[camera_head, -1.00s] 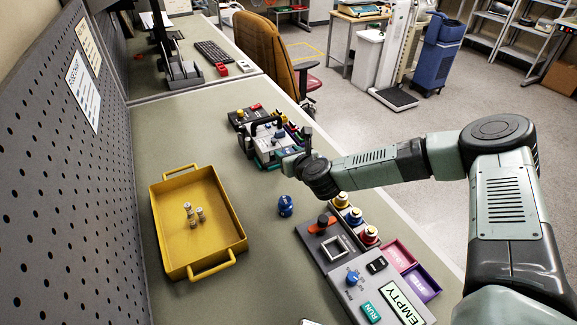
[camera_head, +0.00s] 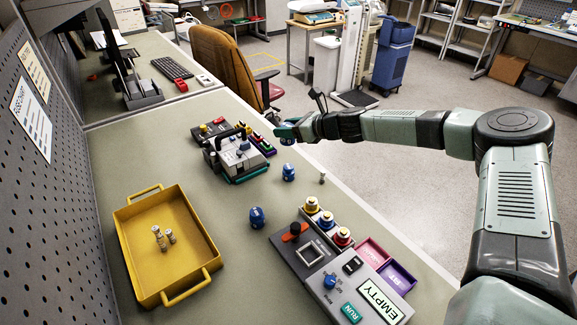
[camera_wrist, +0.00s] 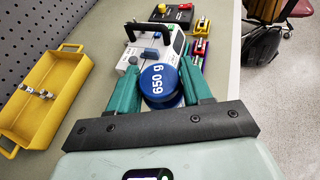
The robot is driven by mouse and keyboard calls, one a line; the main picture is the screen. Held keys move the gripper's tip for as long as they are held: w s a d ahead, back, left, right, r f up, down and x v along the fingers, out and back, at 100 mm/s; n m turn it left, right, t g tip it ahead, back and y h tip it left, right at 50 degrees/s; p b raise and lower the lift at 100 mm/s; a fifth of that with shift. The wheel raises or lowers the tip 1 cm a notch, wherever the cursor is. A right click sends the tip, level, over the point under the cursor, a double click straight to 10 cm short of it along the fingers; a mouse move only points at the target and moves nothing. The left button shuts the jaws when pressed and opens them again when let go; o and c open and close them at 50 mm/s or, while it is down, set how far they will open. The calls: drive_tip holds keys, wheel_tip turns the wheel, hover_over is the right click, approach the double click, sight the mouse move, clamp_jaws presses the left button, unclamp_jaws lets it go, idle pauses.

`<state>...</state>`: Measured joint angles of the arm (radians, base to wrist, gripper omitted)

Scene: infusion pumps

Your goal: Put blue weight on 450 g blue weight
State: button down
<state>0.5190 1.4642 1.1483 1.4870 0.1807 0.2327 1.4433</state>
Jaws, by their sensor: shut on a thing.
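My gripper (camera_head: 287,137) is at the far right of the bench, by its edge. It is shut on a blue weight marked 650 g (camera_wrist: 160,82), which sits between the green fingers in the wrist view. In the head view only a little of the held weight (camera_head: 287,141) shows below the gripper. A second blue weight (camera_head: 288,172) stands on the bench just nearer than the gripper. A third blue weight (camera_head: 257,217) stands nearer, left of the grey pump panel. Their labels are too small to read, so I cannot tell which is 450 g.
A yellow tray (camera_head: 126,248) with small metal weights lies left. A handled grey device (camera_head: 233,152) stands left of my gripper. A grey pump panel (camera_head: 323,268) with coloured knobs is in front. A small metal piece (camera_head: 322,178) stands near the bench edge.

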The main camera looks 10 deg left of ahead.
drive_tip(key=shift+w+d+f, duration=0.1)
drive_tip(key=shift+f, duration=4.7)
drive_tip(key=shift+f, duration=0.1)
drive_tip(key=shift+c, duration=2.4)
unclamp_jaws()
drive_tip(key=shift+f, duration=0.1)
drive_tip(key=shift+d+r, duration=0.25)
drive_tip(key=v, duration=1.1)
drive_tip(key=shift+d+r, duration=0.2)
